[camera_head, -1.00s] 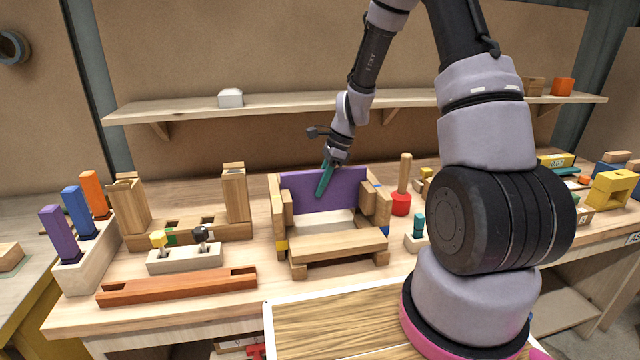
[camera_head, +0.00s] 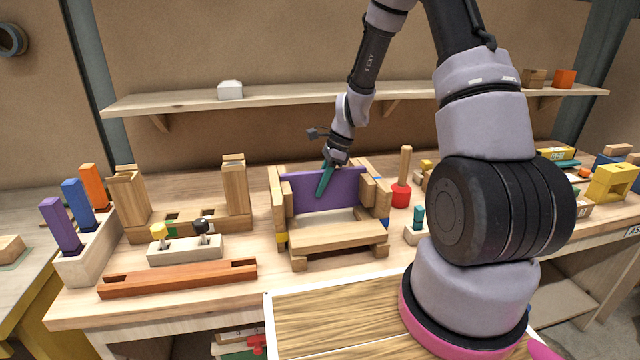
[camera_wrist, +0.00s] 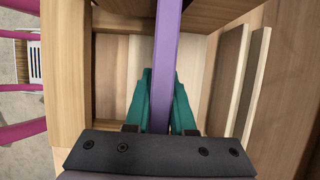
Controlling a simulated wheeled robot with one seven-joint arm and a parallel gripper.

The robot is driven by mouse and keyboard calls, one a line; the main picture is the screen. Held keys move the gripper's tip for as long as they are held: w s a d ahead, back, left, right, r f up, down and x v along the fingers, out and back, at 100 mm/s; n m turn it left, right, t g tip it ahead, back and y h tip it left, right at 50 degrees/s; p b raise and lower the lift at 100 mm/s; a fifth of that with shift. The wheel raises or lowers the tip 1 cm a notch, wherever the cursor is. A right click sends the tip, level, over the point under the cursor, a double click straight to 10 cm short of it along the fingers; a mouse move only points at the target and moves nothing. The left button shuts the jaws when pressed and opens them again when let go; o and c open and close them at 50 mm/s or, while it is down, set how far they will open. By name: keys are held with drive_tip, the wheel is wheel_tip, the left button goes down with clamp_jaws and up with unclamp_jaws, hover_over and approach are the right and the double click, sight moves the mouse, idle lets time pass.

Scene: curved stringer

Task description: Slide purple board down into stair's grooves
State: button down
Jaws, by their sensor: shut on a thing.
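The purple board (camera_head: 347,187) stands upright between the two wooden sides of the stair (camera_head: 335,238), at its back part. My gripper (camera_head: 325,180) is shut on the board's upper edge, with teal fingers on both faces. In the wrist view the purple board (camera_wrist: 165,60) runs straight up between my teal fingers (camera_wrist: 160,105). The stair's wooden side walls and slats show on both sides of it there. The board's lower edge and its seating in the grooves cannot be made out.
To the left stand a wooden block frame (camera_head: 185,222), a small switch box (camera_head: 185,248) and a rack of coloured pegs (camera_head: 85,262). A long red-brown bar (camera_head: 178,280) lies in front. A red-based post (camera_head: 401,193) stands right of the stair. A shelf (camera_head: 280,100) spans behind.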

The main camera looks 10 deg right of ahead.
drive_tip(key=shift+f, duration=0.95)
drive_tip(key=c, duration=0.7)
unclamp_jaws()
drive_tip(key=v, duration=1)
drive_tip(key=shift+d+r, duration=0.25)
drive_tip(key=shift+r, duration=0.05)
